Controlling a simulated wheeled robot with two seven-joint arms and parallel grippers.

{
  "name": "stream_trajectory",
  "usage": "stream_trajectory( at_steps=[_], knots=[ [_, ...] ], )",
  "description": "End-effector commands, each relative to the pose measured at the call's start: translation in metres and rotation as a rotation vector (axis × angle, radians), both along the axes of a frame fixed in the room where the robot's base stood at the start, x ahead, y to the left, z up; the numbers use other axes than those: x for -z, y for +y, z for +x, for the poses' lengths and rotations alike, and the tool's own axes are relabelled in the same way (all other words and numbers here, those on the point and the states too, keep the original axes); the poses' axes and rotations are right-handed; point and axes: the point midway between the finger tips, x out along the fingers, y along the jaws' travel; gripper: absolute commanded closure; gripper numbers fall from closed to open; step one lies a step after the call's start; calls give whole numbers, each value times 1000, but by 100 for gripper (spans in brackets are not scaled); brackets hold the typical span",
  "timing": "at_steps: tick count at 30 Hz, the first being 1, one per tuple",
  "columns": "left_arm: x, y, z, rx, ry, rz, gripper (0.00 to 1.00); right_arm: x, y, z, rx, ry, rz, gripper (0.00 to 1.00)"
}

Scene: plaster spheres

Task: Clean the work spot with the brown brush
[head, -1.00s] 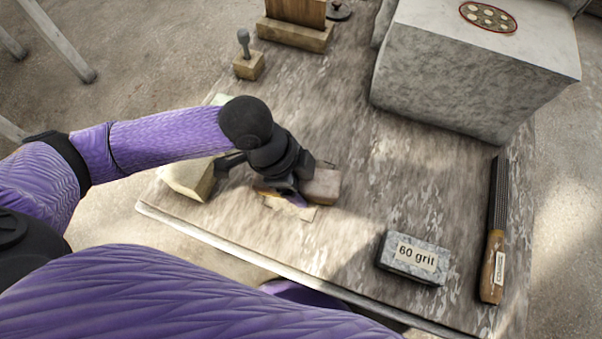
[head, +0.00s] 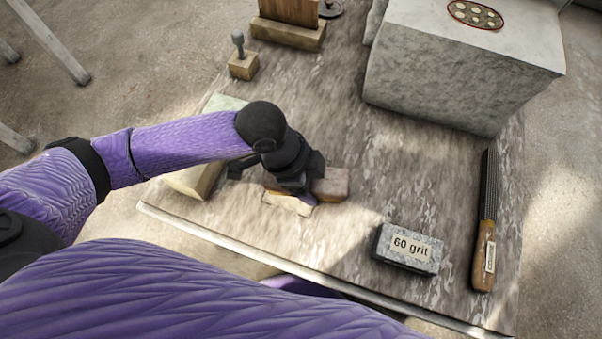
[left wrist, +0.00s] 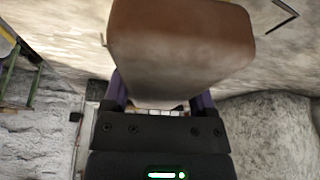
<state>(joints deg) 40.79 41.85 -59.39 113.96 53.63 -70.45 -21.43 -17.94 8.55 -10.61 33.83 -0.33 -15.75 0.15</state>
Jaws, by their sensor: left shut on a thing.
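The brown brush (head: 330,184) is in my left gripper (head: 299,191), low over the worktable (head: 350,220) near its front edge. The gripper is shut on it and hides part of it in the head view. In the left wrist view the brush (left wrist: 183,45) fills the space between the fingers, its broad brown block facing the camera. A pale yellowish patch (head: 287,203) lies on the table just in front of the brush. I cannot tell whether the bristles touch the table. My right gripper is not in view.
A grey block labelled 60 grit (head: 407,249) and a wooden-handled rasp (head: 485,225) lie to the right. A large plaster block (head: 450,85) stands behind. A pale block (head: 195,180) lies left under my arm. A small wooden stand (head: 243,66) is farther back. The table's middle is clear.

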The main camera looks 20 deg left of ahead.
Motion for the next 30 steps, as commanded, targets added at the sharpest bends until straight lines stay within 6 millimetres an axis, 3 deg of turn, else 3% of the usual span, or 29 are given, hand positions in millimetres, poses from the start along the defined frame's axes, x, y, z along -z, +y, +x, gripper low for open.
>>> stream_trajectory(
  at_steps=[5,21,30],
  knots=[
    [0,3,-1,-1,1,2,74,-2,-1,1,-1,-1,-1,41],
    [-2,42,-8,-2,1,4,74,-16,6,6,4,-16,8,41],
    [-1,40,-8,0,0,0,74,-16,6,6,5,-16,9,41]
  ],
)
